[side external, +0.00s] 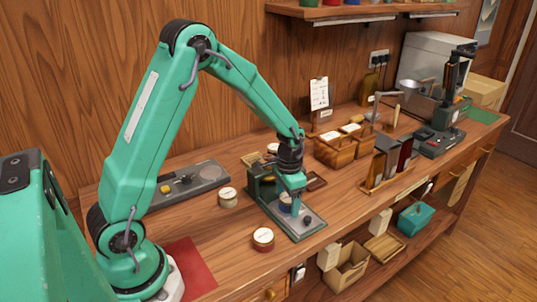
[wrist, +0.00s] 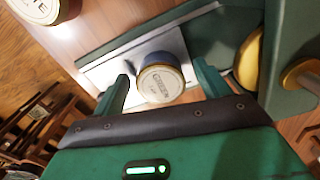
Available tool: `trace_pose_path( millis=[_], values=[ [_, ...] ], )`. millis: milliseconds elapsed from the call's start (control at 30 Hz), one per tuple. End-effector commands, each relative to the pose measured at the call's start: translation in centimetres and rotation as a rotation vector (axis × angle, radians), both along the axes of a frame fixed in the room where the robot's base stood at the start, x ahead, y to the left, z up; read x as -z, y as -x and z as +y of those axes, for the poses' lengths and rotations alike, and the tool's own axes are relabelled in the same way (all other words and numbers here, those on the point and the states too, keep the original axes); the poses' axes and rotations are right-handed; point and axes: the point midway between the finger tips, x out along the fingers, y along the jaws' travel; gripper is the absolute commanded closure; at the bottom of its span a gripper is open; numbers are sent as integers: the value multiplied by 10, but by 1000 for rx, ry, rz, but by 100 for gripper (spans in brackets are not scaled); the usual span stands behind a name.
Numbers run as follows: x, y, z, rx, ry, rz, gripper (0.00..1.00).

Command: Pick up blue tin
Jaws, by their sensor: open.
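The blue tin (wrist: 155,60) shows in the wrist view, with a pale lettered lid and a gold rim. It stands on the light metal plate (wrist: 104,76) of a dark green device. My gripper (wrist: 162,72) is open, with one finger to the left of the tin and one to the right. I cannot tell whether either finger touches it. In the side view the blue tin (side external: 286,206) shows low at my gripper (side external: 293,203), partly hidden by it.
A cream-lidded tin (side external: 228,197) and a dark red tin (side external: 263,239) stand on the bench near the device (side external: 306,223). A grey tray (side external: 190,182) lies to the left. Wooden boxes (side external: 334,150) and an upright rack (side external: 386,165) stand to the right.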

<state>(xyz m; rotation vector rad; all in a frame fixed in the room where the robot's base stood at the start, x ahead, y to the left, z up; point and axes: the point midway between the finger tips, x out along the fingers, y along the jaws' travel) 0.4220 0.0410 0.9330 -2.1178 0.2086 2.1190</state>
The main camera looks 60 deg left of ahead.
Motion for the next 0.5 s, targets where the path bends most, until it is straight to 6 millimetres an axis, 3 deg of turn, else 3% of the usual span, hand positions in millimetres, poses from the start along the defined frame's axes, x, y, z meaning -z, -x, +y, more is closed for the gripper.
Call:
trace_pose_path(
  millis=[133, 367, 500],
  values=[
    [0, 0, 0, 0, 0, 0, 25],
    [0, 0, 0, 0, 0, -1, 70],
    [0, 0, 0, 0, 0, -1, 77]
  ],
)
